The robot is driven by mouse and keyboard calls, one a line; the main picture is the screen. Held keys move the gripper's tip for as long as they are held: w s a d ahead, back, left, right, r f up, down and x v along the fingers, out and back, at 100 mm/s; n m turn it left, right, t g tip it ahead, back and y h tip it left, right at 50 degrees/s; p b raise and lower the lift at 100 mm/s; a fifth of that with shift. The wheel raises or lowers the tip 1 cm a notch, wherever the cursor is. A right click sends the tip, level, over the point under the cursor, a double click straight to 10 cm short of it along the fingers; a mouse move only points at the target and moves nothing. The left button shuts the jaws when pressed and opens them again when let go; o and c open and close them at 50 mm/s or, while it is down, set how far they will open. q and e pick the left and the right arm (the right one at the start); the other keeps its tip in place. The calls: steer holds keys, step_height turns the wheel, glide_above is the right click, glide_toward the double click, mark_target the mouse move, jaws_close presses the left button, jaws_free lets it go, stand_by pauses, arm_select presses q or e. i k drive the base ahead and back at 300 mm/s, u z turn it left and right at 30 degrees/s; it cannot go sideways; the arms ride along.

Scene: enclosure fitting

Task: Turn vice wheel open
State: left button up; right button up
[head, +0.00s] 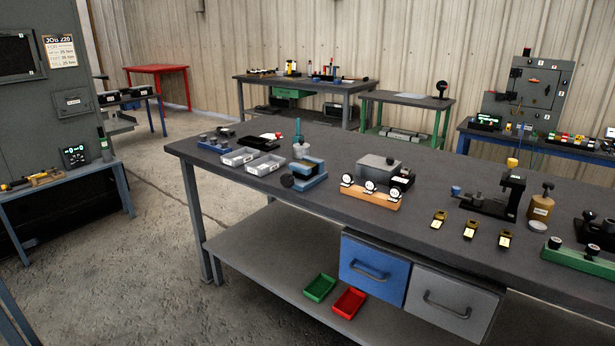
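A small blue vice-like fixture (312,182) stands near the front edge of the large grey workbench (235,190), left of its middle. A dark round wheel (287,181) sits at its left front side. The fixture is small in the head view, so I cannot tell how far its jaws are apart. Neither of my grippers is in view, and nothing is touching the wheel.
An orange gauge stand (371,194) is to the right. Blue (374,270) and grey (450,304) drawers hang below the benchtop. Open floor (150,250) lies left of the bench.

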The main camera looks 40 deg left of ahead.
mark_target(286, 179)
steer(key=u, duration=1.3)
